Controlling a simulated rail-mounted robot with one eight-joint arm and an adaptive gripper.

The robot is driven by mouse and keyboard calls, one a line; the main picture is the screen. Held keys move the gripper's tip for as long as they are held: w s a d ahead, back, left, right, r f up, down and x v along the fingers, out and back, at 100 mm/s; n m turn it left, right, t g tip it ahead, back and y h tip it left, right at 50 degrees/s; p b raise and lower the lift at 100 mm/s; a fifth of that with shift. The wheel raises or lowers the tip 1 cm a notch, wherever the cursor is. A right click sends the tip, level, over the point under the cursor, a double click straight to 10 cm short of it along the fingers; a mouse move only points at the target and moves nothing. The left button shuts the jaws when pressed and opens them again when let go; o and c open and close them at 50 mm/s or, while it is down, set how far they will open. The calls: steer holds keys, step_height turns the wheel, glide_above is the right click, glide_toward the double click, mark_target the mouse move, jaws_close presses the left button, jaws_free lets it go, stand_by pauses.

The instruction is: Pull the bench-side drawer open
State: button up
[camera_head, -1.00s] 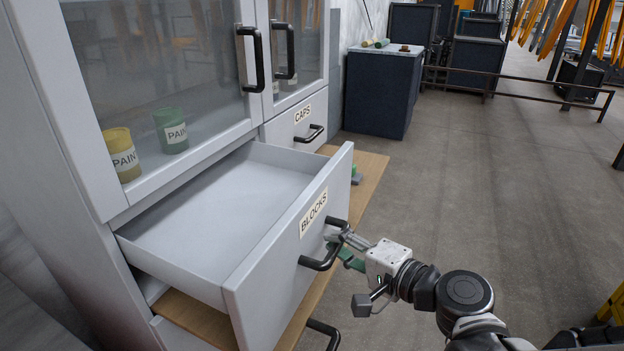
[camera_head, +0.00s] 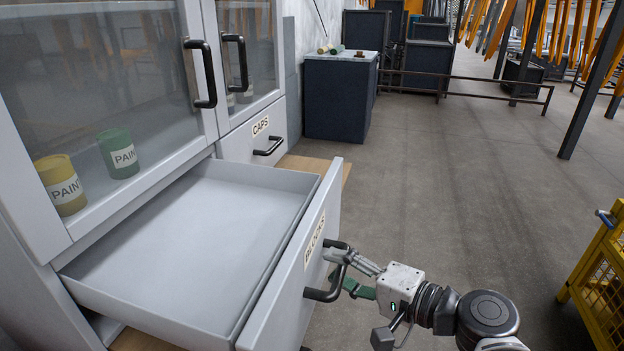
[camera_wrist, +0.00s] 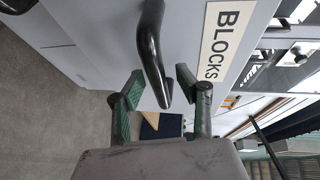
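The drawer labelled BLOCKS (camera_head: 285,300) stands well out of the cabinet and is empty where its inside shows. Its black curved handle (camera_head: 327,285) is on the front; the handle also shows in the wrist view (camera_wrist: 152,50). My gripper (camera_head: 346,272) is at the handle, with one finger above the bar and a green-padded finger below. In the wrist view my gripper (camera_wrist: 160,82) has its two fingers on either side of the handle, with narrow gaps showing. The fingers look apart rather than clamped; contact is not clear.
A shut drawer labelled CAPS (camera_head: 255,138) is beyond. Yellow (camera_head: 60,185) and green (camera_head: 118,153) paint cans stand behind the cabinet glass. A dark cabinet (camera_head: 338,97) stands farther back. A yellow mesh cart (camera_head: 600,275) is at the right. The floor between is clear.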

mark_target(319, 216)
steer(key=shift+r, duration=0.1)
steer(key=shift+o, duration=0.5)
steer(key=shift+w+r, duration=0.1)
steer(key=shift+r, duration=1.5)
steer(key=o, duration=1)
step_height(319, 216, up, 2)
steer(key=shift+r, duration=0.2)
steer(key=shift+o, duration=0.3)
steer(key=shift+r, duration=1.3)
steer(key=c, duration=1)
steer(key=shift+r, duration=0.8)
steer(key=shift+c, duration=0.8)
